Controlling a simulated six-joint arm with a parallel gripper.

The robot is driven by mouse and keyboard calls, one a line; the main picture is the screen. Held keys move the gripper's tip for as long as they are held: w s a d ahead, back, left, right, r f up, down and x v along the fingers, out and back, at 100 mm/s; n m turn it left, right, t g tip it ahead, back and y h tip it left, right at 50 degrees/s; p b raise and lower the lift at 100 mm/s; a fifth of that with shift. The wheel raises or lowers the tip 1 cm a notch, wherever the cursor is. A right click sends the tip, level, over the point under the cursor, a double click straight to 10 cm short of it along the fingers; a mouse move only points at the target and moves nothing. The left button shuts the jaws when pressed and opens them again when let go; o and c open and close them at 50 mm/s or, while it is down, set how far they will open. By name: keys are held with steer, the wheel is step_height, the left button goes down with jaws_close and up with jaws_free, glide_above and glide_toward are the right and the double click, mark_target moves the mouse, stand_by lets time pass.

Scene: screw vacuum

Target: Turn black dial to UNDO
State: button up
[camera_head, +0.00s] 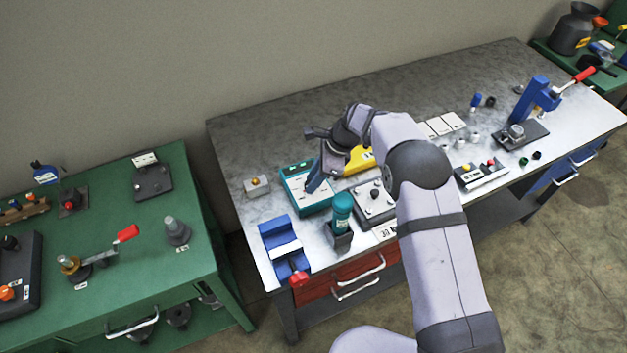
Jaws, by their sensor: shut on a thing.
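A teal box (291,207) with a light top panel stands on the grey workbench, left of centre. My gripper (310,188) reaches down from the right, with its blue fingers at the box's top panel. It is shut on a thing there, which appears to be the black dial. The dial itself is hidden by the fingers. The UNDO mark and the dial's pointing direction are too small to read.
A yellow piece (360,160) is right of the box, and a grey plate with knobs (374,202) is in front of that. A teal bottle (342,208) and a blue vice (279,242) stand near the front edge. A small grey switch box (257,186) is at left.

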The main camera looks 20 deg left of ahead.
steer(key=n, duration=0.1)
steer(key=n+g+b, duration=0.1)
steer(key=n, duration=0.1)
steer(key=shift+w+a+n, duration=0.1)
steer(key=shift+w+n, duration=0.1)
steer(key=shift+n, duration=0.1)
steer(key=o, duration=1)
steer(key=shift+h, duration=0.3)
steer(key=shift+o, duration=0.2)
steer(key=shift+r, duration=0.1)
steer(key=shift+w+d+r+b, duration=0.2)
steer(key=shift+d+r+b, duration=0.05)
steer(key=shift+r+b, duration=0.35)
steer(key=shift+b+v, duration=0.75)
steer(key=shift+v, duration=2.2)
